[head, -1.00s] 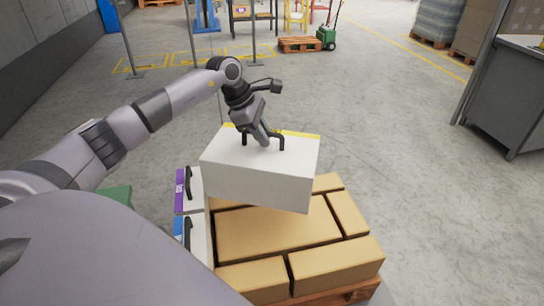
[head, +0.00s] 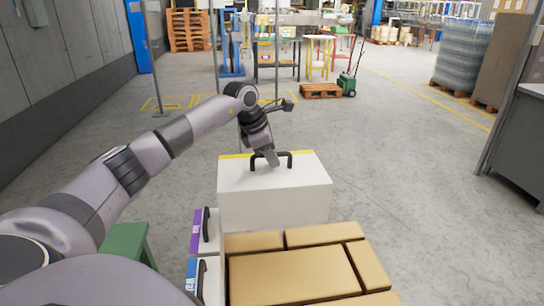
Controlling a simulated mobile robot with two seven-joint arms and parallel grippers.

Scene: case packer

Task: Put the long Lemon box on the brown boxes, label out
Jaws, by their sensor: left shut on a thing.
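The long Lemon box (head: 275,200) is white with a yellow strip along its far top edge and a black handle on top. It is in the middle of the head view, at the far edge of the brown boxes (head: 290,277). My left gripper (head: 271,160) is shut on its handle. The side facing me is plain white. I cannot tell whether its underside touches the brown boxes. The right gripper is out of view.
A white box with a purple label (head: 197,230) and one with a blue label (head: 192,275) stand left of the brown boxes. A green stand (head: 125,242) is farther left. A grey cabinet (head: 515,145) is at right.

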